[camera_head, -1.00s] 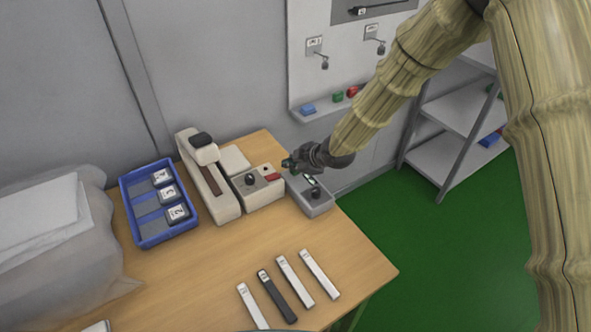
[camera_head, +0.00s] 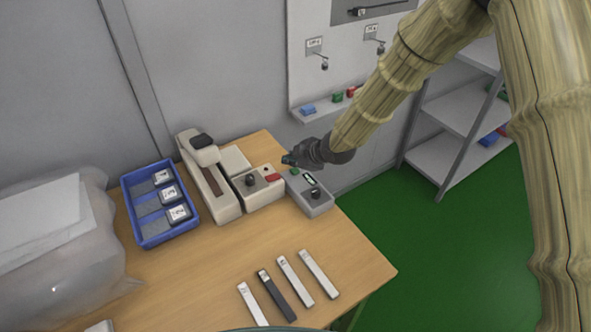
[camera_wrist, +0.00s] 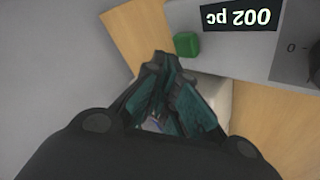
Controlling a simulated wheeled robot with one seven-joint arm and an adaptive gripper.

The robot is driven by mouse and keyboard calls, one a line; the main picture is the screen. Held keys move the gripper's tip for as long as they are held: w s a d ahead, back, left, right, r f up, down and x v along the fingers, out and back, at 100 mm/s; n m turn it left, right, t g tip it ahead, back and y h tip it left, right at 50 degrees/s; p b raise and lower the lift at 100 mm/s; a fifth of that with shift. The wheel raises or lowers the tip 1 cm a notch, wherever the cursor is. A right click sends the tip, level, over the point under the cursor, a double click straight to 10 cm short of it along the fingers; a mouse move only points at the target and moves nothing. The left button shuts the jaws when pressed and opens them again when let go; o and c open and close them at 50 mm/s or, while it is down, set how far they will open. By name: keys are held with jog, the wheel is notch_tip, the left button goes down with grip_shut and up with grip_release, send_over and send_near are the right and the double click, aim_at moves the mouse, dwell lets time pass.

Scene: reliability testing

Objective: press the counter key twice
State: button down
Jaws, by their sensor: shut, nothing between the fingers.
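The counter is a grey box (camera_head: 316,204) at the right back of the table, with a display, a dark knob and a green key. In the wrist view its display (camera_wrist: 238,17) shows upside down and reads "002 pc". The green key (camera_wrist: 187,44) is in full view there, just beyond my fingertips; it also shows in the head view (camera_head: 294,171). My gripper (camera_wrist: 165,62) is shut and empty. In the head view my gripper (camera_head: 288,160) is beside and slightly above the key end of the counter. No contact with the key is visible.
A beige tester (camera_head: 225,203) with a red button (camera_head: 272,177) stands left of the counter. A blue tray (camera_head: 139,226) holds several labelled blocks. Several strips (camera_head: 319,274) lie at the table front. A plastic-wrapped bundle (camera_head: 60,260) is at left. The wall is close behind.

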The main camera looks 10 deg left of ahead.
aim_at(292, 172)
jog(key=shift+r+p, duration=1.5)
jog(key=shift+r, duration=0.95)
